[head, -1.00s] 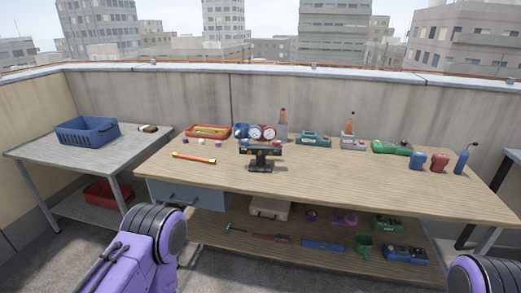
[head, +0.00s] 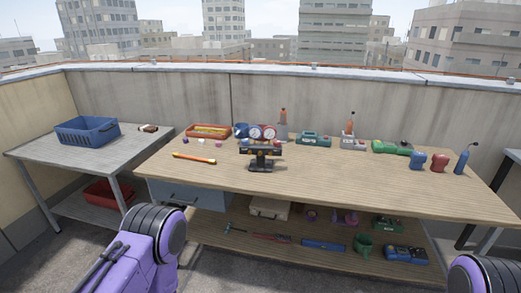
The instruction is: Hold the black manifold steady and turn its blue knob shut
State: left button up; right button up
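The black manifold (head: 261,151) stands on the wooden bench, left of its middle, raised on a dark foot (head: 261,166). Two round gauges with white faces (head: 262,132) show just above and behind it. Small coloured spots show at the manifold's ends, a blue one (head: 243,149) at the left, but they are too small to tell as knobs. My purple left arm comes in at the lower left and a part of my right arm shows at the lower right corner. Neither gripper's fingers show, and nothing of mine touches the manifold.
An orange-striped stick (head: 194,158) lies left of the manifold, and an orange tray (head: 208,132) sits behind it. Green and grey devices (head: 314,139) stand along the back. Blue and red bottles (head: 439,162) stand at the right. The bench front (head: 340,178) is clear right of the manifold.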

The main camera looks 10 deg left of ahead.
aim_at(245, 142)
jog(key=u, duration=0.25)
jog(key=i, duration=1.1)
jog(key=u, duration=0.25)
